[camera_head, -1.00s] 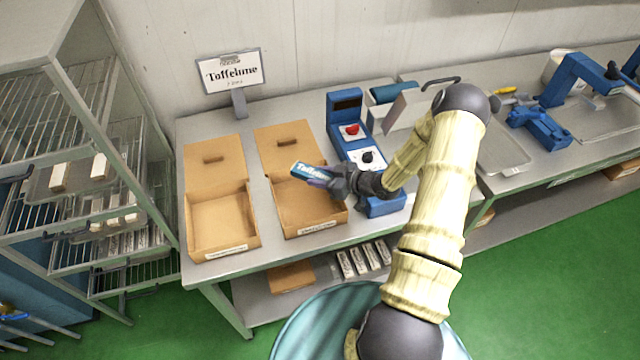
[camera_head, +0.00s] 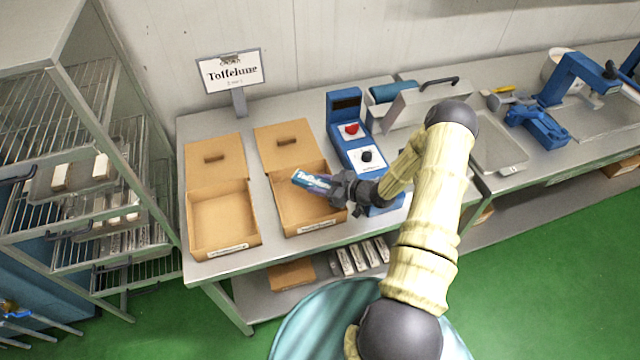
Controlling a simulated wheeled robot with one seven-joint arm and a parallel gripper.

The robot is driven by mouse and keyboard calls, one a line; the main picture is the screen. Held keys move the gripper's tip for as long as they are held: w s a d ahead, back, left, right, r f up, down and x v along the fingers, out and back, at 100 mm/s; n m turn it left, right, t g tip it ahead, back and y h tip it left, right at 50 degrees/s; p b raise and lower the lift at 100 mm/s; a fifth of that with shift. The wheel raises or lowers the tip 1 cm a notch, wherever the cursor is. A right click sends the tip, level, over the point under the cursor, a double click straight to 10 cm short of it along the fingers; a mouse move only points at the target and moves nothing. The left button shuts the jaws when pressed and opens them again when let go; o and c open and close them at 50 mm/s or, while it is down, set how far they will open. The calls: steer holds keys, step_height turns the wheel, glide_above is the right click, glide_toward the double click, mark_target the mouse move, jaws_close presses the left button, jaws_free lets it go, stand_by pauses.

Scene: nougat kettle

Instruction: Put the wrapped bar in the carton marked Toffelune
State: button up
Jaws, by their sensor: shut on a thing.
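The wrapped bar (camera_head: 311,181) is blue and white with lettering that looks like "Toffelune". My gripper (camera_head: 334,187) is shut on its right end and holds it over the right carton (camera_head: 290,222). Both cartons are open brown boxes with raised lids. The left carton (camera_head: 222,240) stands beside it and looks empty. Each carton has a small label on its front edge, too small to read. A sign reading "Toffelune" (camera_head: 230,72) stands behind the cartons, nearer the left one. The bar hides part of the right carton's inside.
A blue machine (camera_head: 345,130) with red and black knobs stands right of the cartons. A wire rack (camera_head: 90,170) with trays stands at the left. Several wrapped bars (camera_head: 362,256) lie on the shelf below. The metal table (camera_head: 200,273) has a narrow bare front strip.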

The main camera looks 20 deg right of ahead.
steer(key=shift+f+b, duration=0.6)
steer(key=shift+f, duration=0.05)
steer(key=shift+r, duration=0.1)
steer(key=o, duration=1.2)
steer(key=shift+c, duration=0.2)
steer(key=shift+r, duration=0.1)
steer(key=shift+r+p, duration=0.5)
steer(key=shift+p, duration=0.25)
steer(key=b+v, duration=0.4)
steer(key=v, duration=0.8)
